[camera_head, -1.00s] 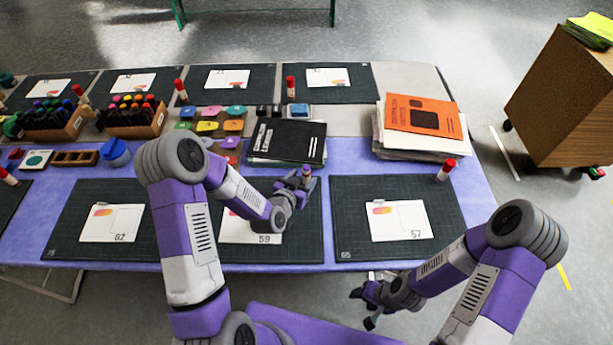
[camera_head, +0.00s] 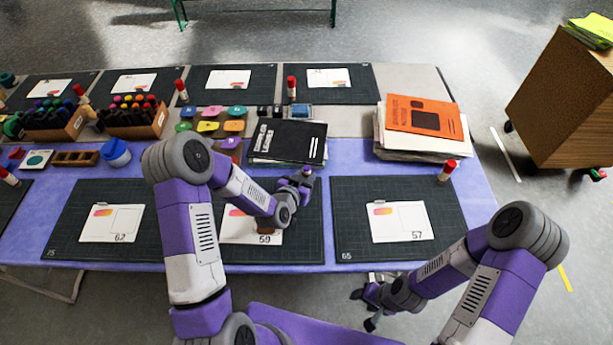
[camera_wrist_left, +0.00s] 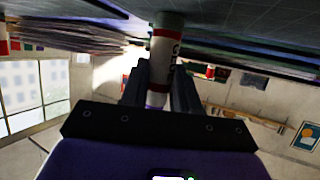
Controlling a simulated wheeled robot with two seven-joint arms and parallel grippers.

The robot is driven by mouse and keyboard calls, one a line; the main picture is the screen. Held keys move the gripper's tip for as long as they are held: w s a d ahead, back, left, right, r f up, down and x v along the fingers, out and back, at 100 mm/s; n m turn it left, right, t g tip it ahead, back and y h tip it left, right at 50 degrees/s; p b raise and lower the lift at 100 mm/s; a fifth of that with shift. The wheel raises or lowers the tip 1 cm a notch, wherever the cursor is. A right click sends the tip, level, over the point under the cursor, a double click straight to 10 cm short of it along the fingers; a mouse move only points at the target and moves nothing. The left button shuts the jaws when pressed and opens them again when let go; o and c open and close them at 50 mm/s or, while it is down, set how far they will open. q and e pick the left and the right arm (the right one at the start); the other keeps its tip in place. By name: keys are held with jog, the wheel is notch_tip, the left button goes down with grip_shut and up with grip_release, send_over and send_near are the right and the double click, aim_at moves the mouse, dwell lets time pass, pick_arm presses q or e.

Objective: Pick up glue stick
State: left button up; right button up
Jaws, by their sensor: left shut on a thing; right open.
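My left gripper (camera_head: 304,178) is over the upper right of the dark mat (camera_head: 300,245) with card 59. It is shut on a glue stick (camera_wrist_left: 164,50), which shows in the left wrist view between the two fingers, white with red bands. The stick points away from the palm, its far end near a dark grid surface. In the head view the fingers and wrist largely hide it, and I cannot tell whether it touches the mat. My right gripper (camera_head: 364,308) is open and empty, in front of the table's near edge.
Other red-capped glue sticks stand on the table, one at the right (camera_head: 447,171) and one behind (camera_head: 291,87). A black book (camera_head: 290,141) lies just behind my left gripper. A paper stack with an orange booklet (camera_head: 424,116) is at the right. Marker boxes (camera_head: 133,117) stand at left.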

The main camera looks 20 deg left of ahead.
pick_arm(q)
jog(key=s+r+n+y+p, duration=0.1)
jog(key=s+r+p, duration=0.2)
jog(key=r, duration=0.7)
jog(key=s+a+r+n+y+p, duration=0.1)
jog(key=s+r+p, duration=0.2)
jog(key=r+p, duration=0.4)
notch_tip(320, 180, up, 3)
jog(key=shift+a+r+p, duration=0.1)
jog(key=shift+a+p, duration=0.1)
jog(key=shift+p, duration=0.2)
jog(key=shift+w, duration=0.1)
